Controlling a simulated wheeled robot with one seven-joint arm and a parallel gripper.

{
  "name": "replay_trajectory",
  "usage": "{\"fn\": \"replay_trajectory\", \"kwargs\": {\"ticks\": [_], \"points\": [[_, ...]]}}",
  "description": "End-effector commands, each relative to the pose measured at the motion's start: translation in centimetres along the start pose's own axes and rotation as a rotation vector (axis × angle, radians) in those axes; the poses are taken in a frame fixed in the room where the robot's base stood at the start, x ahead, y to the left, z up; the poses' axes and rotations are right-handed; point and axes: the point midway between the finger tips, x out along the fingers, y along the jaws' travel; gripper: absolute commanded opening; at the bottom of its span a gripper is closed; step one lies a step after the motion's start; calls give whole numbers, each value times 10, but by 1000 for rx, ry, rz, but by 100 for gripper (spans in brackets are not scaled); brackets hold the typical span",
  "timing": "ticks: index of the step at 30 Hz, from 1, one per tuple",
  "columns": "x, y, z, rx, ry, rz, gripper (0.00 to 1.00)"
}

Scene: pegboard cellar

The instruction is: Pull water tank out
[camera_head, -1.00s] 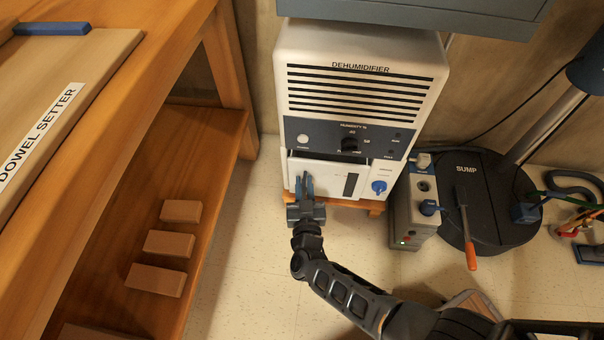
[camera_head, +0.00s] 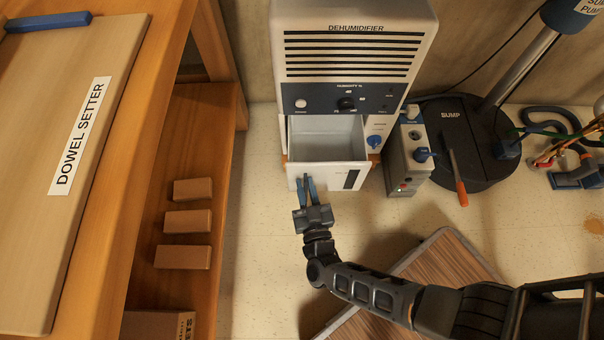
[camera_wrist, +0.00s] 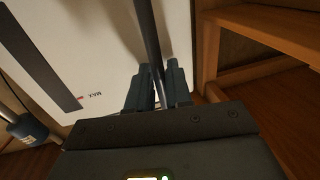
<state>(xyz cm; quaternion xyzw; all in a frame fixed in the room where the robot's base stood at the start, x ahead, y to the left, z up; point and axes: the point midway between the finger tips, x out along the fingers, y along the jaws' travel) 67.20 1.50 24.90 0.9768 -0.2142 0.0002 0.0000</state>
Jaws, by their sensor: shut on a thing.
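The white dehumidifier (camera_head: 352,70) stands against the back wall. Its white water tank (camera_head: 328,157) is slid partway out of the lower front, and its open top shows an inside that looks empty. My gripper (camera_head: 306,186) is at the left part of the tank's front face, shut on the tank's handle. In the wrist view, the blue-grey fingers (camera_wrist: 157,88) close around a dark upright bar (camera_wrist: 149,40), in front of the white tank face (camera_wrist: 95,50) with its dark level strip and "MAX" mark. The fingertips' exact contact is partly hidden.
A wooden bench (camera_head: 190,270) with several blocks on its lower shelf stands at the left. A grey control box (camera_head: 402,160) and the black sump lid (camera_head: 466,135) are right of the dehumidifier. A wood-topped panel (camera_head: 440,262) lies below my arm. Floor between bench and tank is clear.

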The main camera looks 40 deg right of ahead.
Motion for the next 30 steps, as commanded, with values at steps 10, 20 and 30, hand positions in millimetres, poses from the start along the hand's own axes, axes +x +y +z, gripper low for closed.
{"fn": "replay_trajectory", "kwargs": {"ticks": [10, 20, 30], "points": [[-11, -9, -1, -1, 0, -16, 0], [-10, -7, -1, 0, 1, -10, 31], [-16, -4, -1, 0, -1, -4, 31]]}}
